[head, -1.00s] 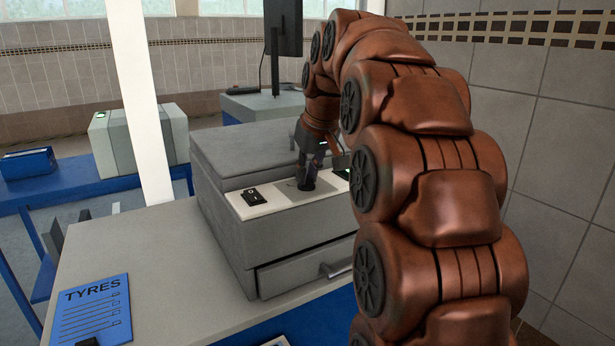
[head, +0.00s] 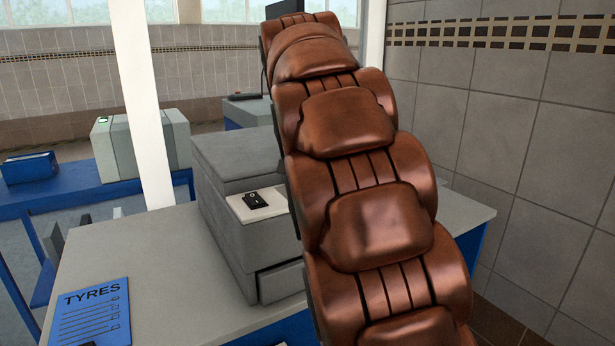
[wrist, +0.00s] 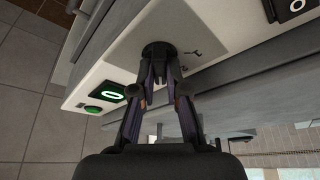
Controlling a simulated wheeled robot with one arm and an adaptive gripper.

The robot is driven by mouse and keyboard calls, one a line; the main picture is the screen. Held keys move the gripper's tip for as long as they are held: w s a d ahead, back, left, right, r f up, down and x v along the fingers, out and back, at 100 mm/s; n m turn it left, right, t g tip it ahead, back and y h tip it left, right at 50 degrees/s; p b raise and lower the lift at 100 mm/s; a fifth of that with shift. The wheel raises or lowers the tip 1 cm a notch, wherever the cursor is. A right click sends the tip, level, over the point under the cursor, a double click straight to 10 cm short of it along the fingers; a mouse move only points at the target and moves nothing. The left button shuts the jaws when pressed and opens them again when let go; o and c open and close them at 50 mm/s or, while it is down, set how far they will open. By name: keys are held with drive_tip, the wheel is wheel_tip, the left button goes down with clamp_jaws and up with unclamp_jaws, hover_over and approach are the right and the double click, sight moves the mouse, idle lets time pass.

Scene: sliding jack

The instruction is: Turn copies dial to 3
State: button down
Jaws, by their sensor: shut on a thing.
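The copier (head: 225,225) is a grey box on the counter, with a pale control strip (head: 238,208). In the wrist view, the round dark copies dial (wrist: 158,49) sits on the pale panel. My gripper (wrist: 160,72) is closed around the dial, its two fingers meeting at it. A small dark display (wrist: 107,92) beside the dial shows a green figure that looks like 0. Marks are printed on the panel on the dial's other side. In the head view, my arm hides the gripper, dial and display.
A black rocker switch (head: 255,200) is on the strip; it also shows in the wrist view (wrist: 292,8). A green button (wrist: 92,109) is next to the display. A blue TYRES sheet (head: 92,312) lies on the counter (head: 165,265). A tiled wall stands at right.

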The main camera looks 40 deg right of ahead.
idle(0.3)
drive_tip(key=c, duration=1.2)
unclamp_jaws()
drive_tip(key=shift+v, duration=3.75)
drive_tip(key=s+a+f+n+g+y+p, duration=0.1)
drive_tip(key=s+a+f+n, duration=0.2)
drive_tip(key=s+a+f, duration=0.3)
drive_tip(key=s+a+f+n+g+y+p, duration=0.1)
drive_tip(key=s+a+f, duration=0.5)
drive_tip(key=s+f, duration=0.6)
drive_tip(key=s+a+f+n+g+y+p, duration=0.1)
drive_tip(key=s+a+f+n+g+p, duration=0.1)
drive_tip(key=s+a+f+n, duration=0.3)
drive_tip(key=shift+s+a+f+n+g, duration=0.1)
drive_tip(key=shift+s+a+f+n, duration=0.05)
drive_tip(key=shift+s+f, duration=0.75)
drive_tip(key=shift+s+a+f+n+g, duration=0.1)
drive_tip(key=shift+s+a+f, duration=0.1)
drive_tip(key=shift+s+f, duration=0.7)
drive_tip(key=shift+s+a+f+n+g, duration=0.15)
drive_tip(key=shift+s+f, duration=0.45)
drive_tip(key=shift+s, duration=0.55)
